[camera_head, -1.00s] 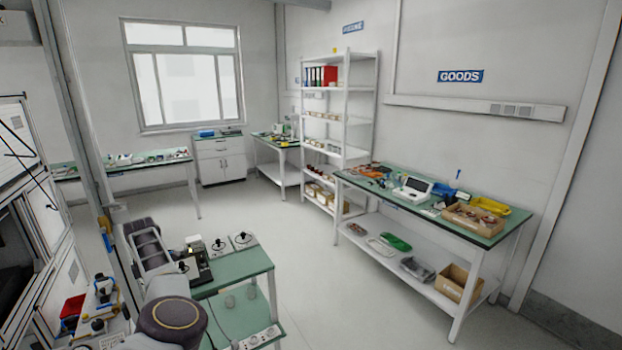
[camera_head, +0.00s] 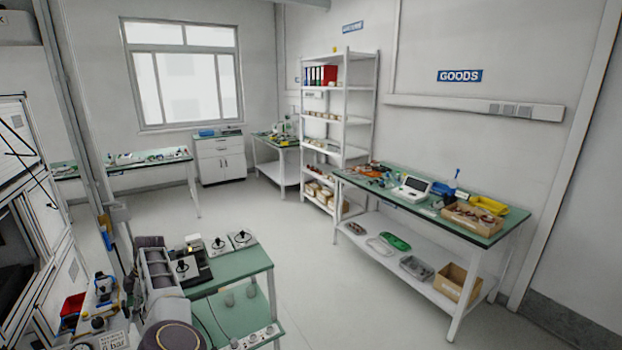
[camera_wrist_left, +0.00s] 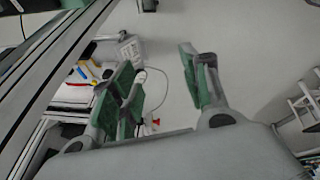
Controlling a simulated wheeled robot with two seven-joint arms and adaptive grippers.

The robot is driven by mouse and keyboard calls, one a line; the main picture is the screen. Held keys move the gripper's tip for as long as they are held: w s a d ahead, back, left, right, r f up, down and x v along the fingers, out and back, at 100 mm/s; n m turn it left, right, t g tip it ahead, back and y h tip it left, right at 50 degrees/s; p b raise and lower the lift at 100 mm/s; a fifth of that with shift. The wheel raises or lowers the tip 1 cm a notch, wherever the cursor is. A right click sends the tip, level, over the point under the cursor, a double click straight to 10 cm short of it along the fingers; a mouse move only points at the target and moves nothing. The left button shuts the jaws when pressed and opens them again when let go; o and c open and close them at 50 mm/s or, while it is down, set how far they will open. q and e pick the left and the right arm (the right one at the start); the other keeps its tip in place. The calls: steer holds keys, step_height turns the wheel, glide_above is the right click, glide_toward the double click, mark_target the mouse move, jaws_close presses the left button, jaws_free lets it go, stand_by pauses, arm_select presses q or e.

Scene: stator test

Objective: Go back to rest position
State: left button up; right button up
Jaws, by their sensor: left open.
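My left arm comes in at the lower left of the head view, beside a small green-topped table (camera_head: 245,261). Its gripper is hard to make out there among the arm links. In the left wrist view my left gripper (camera_wrist_left: 157,60) is open, its two green-padded fingers spread apart. Nothing sits between the fingers; pale floor shows there. My right gripper is in neither view.
The small table carries several black-knobbed devices (camera_head: 218,245). A white equipment frame (camera_head: 30,215) stands at the left edge. A long green-topped bench (camera_head: 480,237) with a cardboard tray (camera_head: 462,221) stands at the right. The floor (camera_head: 310,255) between is clear.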

arm_select(q)
steer(key=s+a+f+m+y, duration=0.2)
steer(key=a+f+y, duration=0.1)
steer(key=a+y, duration=0.5)
steer(key=w+d+f+m+t, duration=0.3)
steer(key=d+f+m+t, duration=0.7)
steer(key=f+m+t, duration=0.3)
steer(key=s+d+f+m+h, duration=0.45)
steer(key=d+f, duration=0.25)
steer(key=f, duration=0.3)
steer(key=s+d+f+m+h, duration=0.35)
steer(key=s+d+f, duration=0.3)
steer(key=f, duration=0.35)
steer(key=s+d+f+m+g+h, duration=0.25)
steer(key=s+d+f, duration=0.35)
steer(key=s, duration=0.5)
steer(key=s+d+f+m+g+h, duration=0.1)
steer(key=s+d+f+g, duration=0.25)
steer(key=s+f, duration=0.6)
steer(key=s+d+f+m+g, duration=0.1)
steer(key=s+f+g, duration=0.1)
steer(key=s, duration=1.1)
steer(key=s+d+f+m+g, duration=0.2)
steer(key=s+f, duration=0.1)
steer(key=s, duration=1.1)
steer(key=shift+s+f+g+h, duration=0.2)
steer(key=shift+f+g+h, duration=0.15)
steer(key=shift+g, duration=0.05)
